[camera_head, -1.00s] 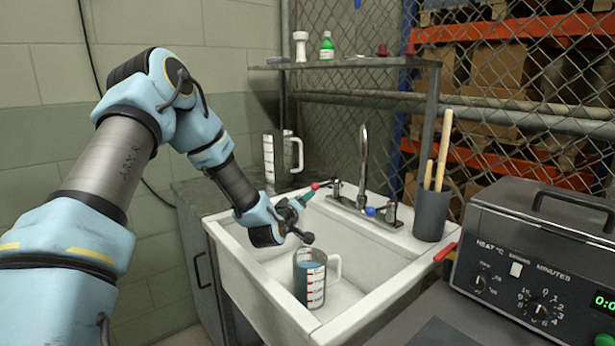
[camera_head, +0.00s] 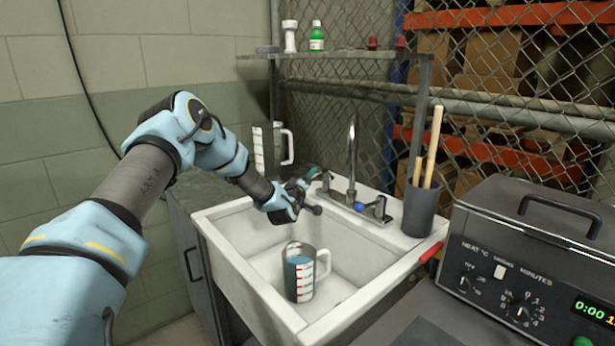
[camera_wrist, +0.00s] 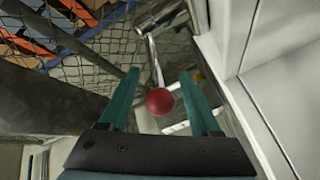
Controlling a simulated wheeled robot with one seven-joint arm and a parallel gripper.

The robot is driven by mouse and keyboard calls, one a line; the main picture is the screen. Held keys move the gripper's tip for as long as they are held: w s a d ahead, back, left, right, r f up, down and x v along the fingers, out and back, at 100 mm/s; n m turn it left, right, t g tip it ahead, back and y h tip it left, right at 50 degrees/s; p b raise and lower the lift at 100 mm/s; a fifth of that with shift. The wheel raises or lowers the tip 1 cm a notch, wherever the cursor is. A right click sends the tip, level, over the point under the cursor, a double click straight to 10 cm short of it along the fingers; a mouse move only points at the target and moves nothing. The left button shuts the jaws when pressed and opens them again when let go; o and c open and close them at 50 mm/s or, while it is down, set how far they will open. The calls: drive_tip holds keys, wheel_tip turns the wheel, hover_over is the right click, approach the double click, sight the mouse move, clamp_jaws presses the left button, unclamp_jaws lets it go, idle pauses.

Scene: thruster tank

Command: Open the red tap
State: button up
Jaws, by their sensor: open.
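The red tap knob (camera_wrist: 160,101) shows in the wrist view as a round red ball between the two teal fingers of my gripper (camera_wrist: 159,76). The fingers are open, with a gap visible on either side of the knob. In the head view my gripper (camera_head: 312,178) is at the back left of the sink, beside the chrome faucet (camera_head: 352,150). There it hides the red knob. The blue tap knob (camera_head: 359,207) is in plain view right of the faucet's base.
A measuring jug (camera_head: 304,272) stands in the white sink (camera_head: 262,284). Another jug (camera_head: 264,150) stands behind, on the left. A dark holder with wooden sticks (camera_head: 420,210) and a heater box (camera_head: 535,260) are on the right. A shelf (camera_head: 345,54) spans above the faucet.

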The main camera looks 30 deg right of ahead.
drive_tip(key=shift+w+d, duration=0.1)
drive_tip(key=shift+w, duration=0.05)
clamp_jaws()
idle(0.5)
idle(0.9)
